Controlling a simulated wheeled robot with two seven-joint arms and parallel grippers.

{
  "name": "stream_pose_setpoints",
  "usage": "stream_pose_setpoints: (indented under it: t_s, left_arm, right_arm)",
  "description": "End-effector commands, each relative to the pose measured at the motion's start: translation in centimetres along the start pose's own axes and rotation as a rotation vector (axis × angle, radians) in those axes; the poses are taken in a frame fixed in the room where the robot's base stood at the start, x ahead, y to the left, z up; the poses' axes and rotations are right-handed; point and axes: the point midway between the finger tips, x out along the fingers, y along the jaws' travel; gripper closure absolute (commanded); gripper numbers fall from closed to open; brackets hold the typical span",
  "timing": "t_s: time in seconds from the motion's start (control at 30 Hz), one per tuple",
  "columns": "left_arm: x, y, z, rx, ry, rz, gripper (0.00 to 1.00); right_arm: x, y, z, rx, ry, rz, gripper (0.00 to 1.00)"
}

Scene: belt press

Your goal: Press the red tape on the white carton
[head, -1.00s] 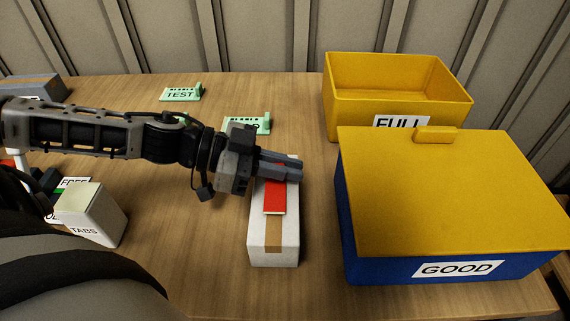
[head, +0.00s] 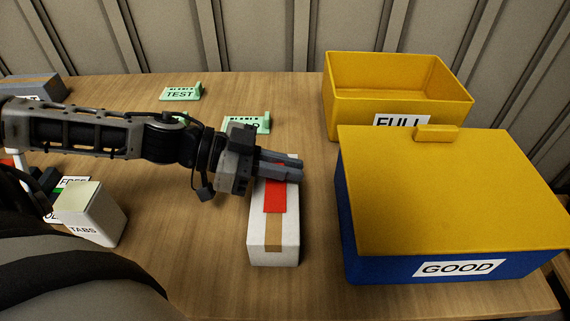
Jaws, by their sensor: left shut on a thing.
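My left gripper (head: 296,168) reaches in from the left over the far part of the carton. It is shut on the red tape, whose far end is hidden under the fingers. My right gripper is not in view.
A yellow FULL bin (head: 398,99) stands at the back right. A blue GOOD box (head: 392,265) with a yellow lid (head: 450,188) stands right of the carton. A white TABS box (head: 92,213) is at left. Green TEST stand (head: 181,94) is behind. Table between carton and TABS box is clear.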

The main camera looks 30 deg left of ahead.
Motion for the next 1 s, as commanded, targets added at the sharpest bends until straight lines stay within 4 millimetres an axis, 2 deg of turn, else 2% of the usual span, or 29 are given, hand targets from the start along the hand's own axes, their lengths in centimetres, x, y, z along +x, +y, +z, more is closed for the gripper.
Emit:
stream_pose_setpoints:
  t_s: [0.03,0.8,0.83,0.9,1.0]
  left_arm:
    - [0.0,0.1,0.46,-0.006,-0.007,0.0,1.0]
    - [-0.04,0.12,0.49,-0.008,-0.01,0.0,1.0]
    - [-0.04,0.12,0.49,-0.008,-0.01,0.0,0.85]
    - [-0.04,0.12,0.44,-0.007,-0.009,0.0,0.65]
    - [-0.04,0.09,0.32,-0.006,-0.007,0.0,0.65]
  right_arm:
    - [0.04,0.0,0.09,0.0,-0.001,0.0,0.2]
    - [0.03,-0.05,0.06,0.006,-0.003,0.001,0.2]
    - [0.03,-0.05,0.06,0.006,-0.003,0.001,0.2]
    - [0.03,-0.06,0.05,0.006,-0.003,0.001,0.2]
    - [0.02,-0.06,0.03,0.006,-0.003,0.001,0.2]
